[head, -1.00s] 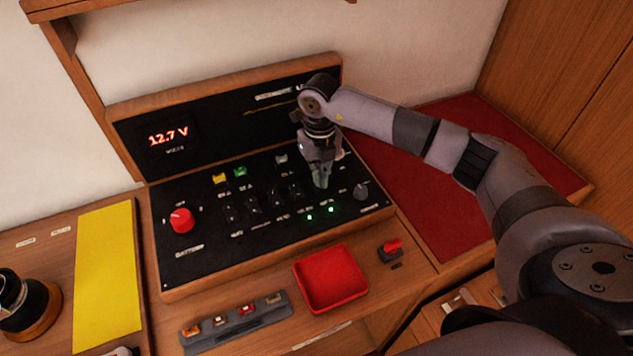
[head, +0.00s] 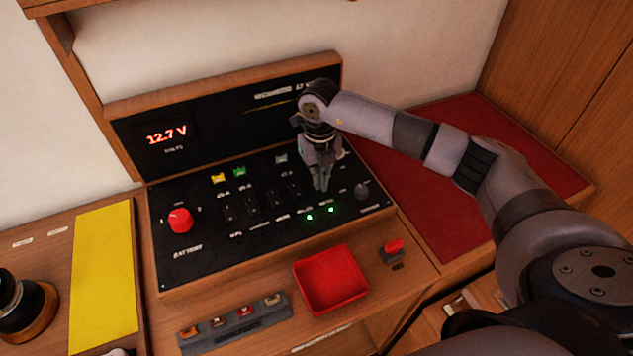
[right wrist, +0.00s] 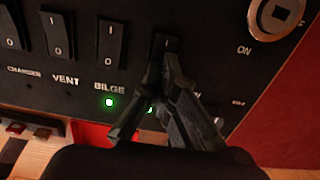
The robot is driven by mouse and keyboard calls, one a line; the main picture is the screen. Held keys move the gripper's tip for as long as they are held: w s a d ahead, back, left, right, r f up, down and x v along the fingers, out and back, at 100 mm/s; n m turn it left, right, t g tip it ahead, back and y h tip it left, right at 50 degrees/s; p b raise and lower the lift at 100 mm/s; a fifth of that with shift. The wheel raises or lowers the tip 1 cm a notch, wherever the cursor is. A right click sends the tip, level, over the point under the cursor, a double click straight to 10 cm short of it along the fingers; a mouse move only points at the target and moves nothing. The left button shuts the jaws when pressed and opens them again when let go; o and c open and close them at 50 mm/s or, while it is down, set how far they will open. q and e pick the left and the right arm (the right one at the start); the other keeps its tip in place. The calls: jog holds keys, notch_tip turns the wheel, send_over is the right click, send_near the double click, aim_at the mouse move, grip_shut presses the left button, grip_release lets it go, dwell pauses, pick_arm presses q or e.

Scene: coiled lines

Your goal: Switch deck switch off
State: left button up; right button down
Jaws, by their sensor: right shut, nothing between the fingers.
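My right gripper (head: 321,187) points down at the right part of the black switch panel (head: 215,262), with its fingers shut and empty. In the right wrist view the closed fingertips (right wrist: 166,62) are at the lower half of a black rocker switch (right wrist: 164,44), right of the one labelled BILGE (right wrist: 112,45). The fingers cover its lower half and its label, so I cannot read whether it is the deck switch. I cannot tell whether they touch it. A green lamp (right wrist: 150,108) below it is lit, partly behind a finger. My left gripper is not in view.
The BILGE lamp (right wrist: 109,102) is also lit green. A round ON knob (right wrist: 277,15) is right of the fingers. The panel also has a red battery knob (head: 180,220) and a 12.7 V display (head: 167,135). A red tray (head: 330,279) lies in front.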

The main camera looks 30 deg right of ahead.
jog(key=shift+f, duration=0.25)
jog(key=shift+s+r, duration=0.1)
jog(key=shift+r+p, duration=0.55)
jog(key=shift+r, duration=0.3)
jog(key=shift+r+p, duration=1.5)
jog(key=shift+r, duration=1.15)
jog(key=shift+f, duration=0.1)
